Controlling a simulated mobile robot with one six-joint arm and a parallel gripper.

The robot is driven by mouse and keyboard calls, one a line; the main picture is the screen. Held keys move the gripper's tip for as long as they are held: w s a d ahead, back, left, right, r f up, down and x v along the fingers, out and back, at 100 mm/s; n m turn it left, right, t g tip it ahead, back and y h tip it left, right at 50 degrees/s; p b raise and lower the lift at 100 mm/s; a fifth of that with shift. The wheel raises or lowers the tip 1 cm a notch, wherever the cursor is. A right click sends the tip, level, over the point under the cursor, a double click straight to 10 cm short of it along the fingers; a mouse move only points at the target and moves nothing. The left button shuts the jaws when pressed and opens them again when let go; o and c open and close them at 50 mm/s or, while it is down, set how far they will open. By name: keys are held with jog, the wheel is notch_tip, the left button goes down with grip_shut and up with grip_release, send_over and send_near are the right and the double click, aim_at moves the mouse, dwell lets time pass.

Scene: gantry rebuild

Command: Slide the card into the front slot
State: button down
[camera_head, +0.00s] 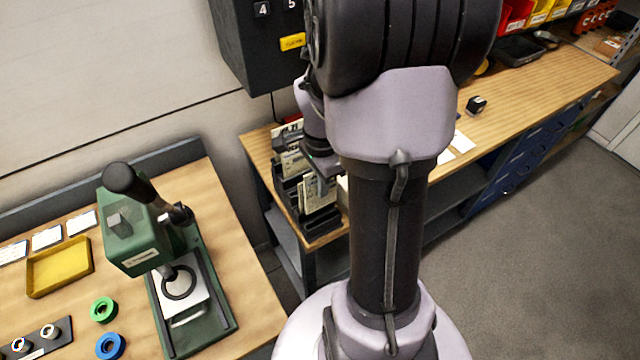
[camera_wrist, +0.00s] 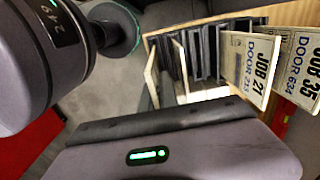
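A black slotted rack (camera_head: 284,190) stands at the left end of the long wooden bench. Pale printed cards stand in its back part (camera_head: 293,160), and another pale card (camera_head: 318,196) shows at its front, just below my gripper (camera_head: 324,172). Whether my gripper holds that front card is unclear. In the wrist view, the JOB 21 card (camera_wrist: 248,68) and the JOB 35 card (camera_wrist: 298,65) stand at the right, and dark rack dividers (camera_wrist: 203,52) show beside them. Thin pale edges show left of the dividers. My fingertips are hidden behind my gripper's body.
A dark wall box (camera_head: 250,45) with a yellow label hangs above the rack. At the left, a second bench holds a green lever press (camera_head: 140,235), a yellow tray (camera_head: 58,267) and green and blue rings. A small black block (camera_head: 476,105) lies on the long bench.

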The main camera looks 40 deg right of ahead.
jog(key=shift+w+f, duration=0.1)
jog(key=shift+s+f+b, duration=0.2)
jog(key=shift+f+b, duration=1.4)
jog(key=shift+f, duration=0.35)
jog(key=shift+s+f+b, duration=0.2)
jog(key=shift+f+b, duration=1.35)
jog(key=shift+f, duration=0.4)
jog(key=c, duration=1.6)
grip_release()
jog(key=shift+o, duration=0.2)
notch_tip(320, 180, up, 18)
jog(key=f+p, duration=0.1)
jog(key=p, duration=0.4)
send_over(323, 206)
jog(key=shift+s+a+r, duration=0.1)
jog(key=shift+a+r, duration=0.05)
jog(key=shift+r, duration=0.1)
